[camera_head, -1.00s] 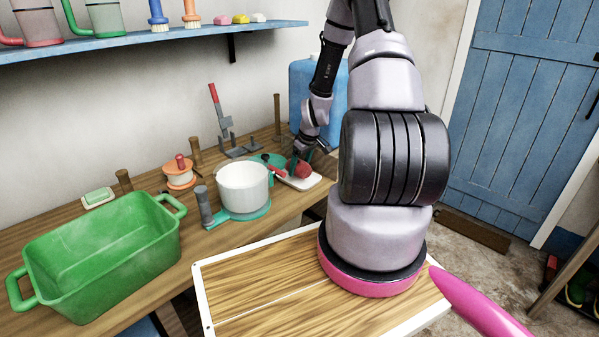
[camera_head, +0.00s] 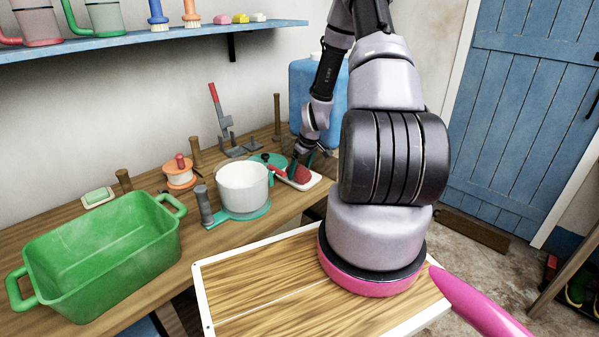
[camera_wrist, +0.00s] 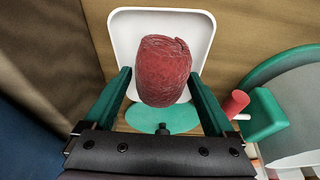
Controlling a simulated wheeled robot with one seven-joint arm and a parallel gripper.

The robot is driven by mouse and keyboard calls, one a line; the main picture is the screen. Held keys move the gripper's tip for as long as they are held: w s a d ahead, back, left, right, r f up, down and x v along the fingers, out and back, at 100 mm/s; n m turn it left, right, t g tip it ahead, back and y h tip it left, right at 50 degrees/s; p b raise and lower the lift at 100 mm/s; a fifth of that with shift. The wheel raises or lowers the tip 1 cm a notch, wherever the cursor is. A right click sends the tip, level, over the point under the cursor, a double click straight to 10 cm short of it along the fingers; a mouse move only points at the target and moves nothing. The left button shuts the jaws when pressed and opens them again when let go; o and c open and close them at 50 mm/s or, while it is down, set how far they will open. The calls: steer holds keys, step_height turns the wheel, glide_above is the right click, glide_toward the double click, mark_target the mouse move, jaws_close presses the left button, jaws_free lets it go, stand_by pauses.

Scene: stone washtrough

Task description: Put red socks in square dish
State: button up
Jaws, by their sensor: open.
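The red socks (camera_wrist: 164,70), a rolled bundle, sit on a white square dish (camera_wrist: 200,32) in the wrist view. In the head view the red socks (camera_head: 302,174) show partly behind my gripper, and the white dish (camera_head: 308,184) lies under them at the back right of the bench. My gripper (camera_wrist: 165,85) is open, with one green finger on each side of the lower part of the bundle. Gaps show between the fingers and the socks. In the head view my gripper (camera_head: 297,168) is small and partly hidden.
A white pot (camera_head: 243,187) on a teal base stands left of the dish. A large green tub (camera_head: 100,255) is at the front left. An orange spool (camera_head: 180,175), a grey tool with a red handle (camera_head: 222,115) and a blue container (camera_head: 303,95) stand along the back.

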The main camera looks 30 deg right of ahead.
steer(key=v, duration=1.1)
steer(key=s+a+r+m+t+h, duration=0.1)
steer(key=s+a+r+m, duration=0.2)
steer(key=r, duration=0.8)
steer(key=s+a+r, duration=0.2)
steer(key=a+r, duration=0.3)
steer(key=r, duration=0.6)
steer(key=s+a+r+m+t+y, duration=0.1)
steer(key=s+a+r+m, duration=0.1)
steer(key=s+a+r, duration=0.2)
steer(key=s+a+r+m+t, duration=0.2)
steer(key=s+a+r+m, duration=0.1)
steer(key=s+r, duration=0.7)
steer(key=s+a, duration=0.1)
steer(key=s, duration=0.3)
steer(key=shift+s+a+r+y, duration=0.15)
steer(key=shift+s+r+y, duration=0.1)
steer(key=shift+r+y, duration=0.15)
